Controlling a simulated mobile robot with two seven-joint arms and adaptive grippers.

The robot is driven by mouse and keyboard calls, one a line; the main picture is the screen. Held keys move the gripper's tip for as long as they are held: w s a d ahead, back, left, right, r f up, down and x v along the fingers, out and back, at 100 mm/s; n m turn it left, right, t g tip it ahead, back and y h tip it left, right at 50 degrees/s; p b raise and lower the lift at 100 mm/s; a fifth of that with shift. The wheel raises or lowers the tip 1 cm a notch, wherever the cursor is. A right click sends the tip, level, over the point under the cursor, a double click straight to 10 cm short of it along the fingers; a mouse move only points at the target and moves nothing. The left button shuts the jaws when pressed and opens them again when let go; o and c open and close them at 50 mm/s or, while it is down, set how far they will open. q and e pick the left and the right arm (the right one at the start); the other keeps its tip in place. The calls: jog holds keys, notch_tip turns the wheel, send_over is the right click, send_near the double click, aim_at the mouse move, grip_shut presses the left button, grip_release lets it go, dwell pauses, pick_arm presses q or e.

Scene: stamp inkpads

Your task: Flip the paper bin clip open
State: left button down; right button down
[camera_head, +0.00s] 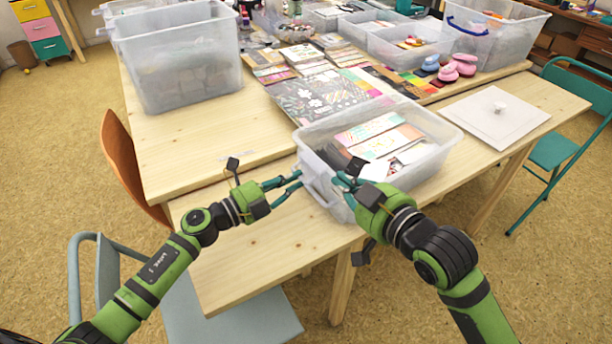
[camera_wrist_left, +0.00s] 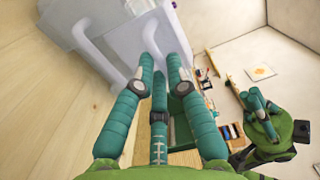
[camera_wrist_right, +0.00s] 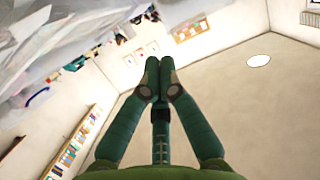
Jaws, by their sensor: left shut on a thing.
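The paper bin (camera_head: 420,174) is a translucent plastic box holding papers and cards, standing on the wooden table. Its pale clip (camera_head: 323,200) is a looped bar on the bin's left side; it also shows in the left wrist view (camera_wrist_left: 163,32). My left gripper (camera_head: 299,180) is at this clip, its two fingers on either side of the bar and closed on it (camera_wrist_left: 161,60). My right gripper (camera_head: 340,180) is at the bin's near left rim, its fingertips together and nothing seen between them (camera_wrist_right: 158,66).
A square white lid (camera_head: 497,120) lies to the right on the table. A large clear bin (camera_head: 185,70) stands at the back left. Patterned papers (camera_head: 310,100) lie behind the paper bin. The table is bare left and in front of it.

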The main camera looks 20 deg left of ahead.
jog(key=w+a+f, duration=0.5)
jog(key=a, duration=0.3)
jog(key=shift+a+f+n, duration=0.3)
jog(key=shift+a+f, duration=0.05)
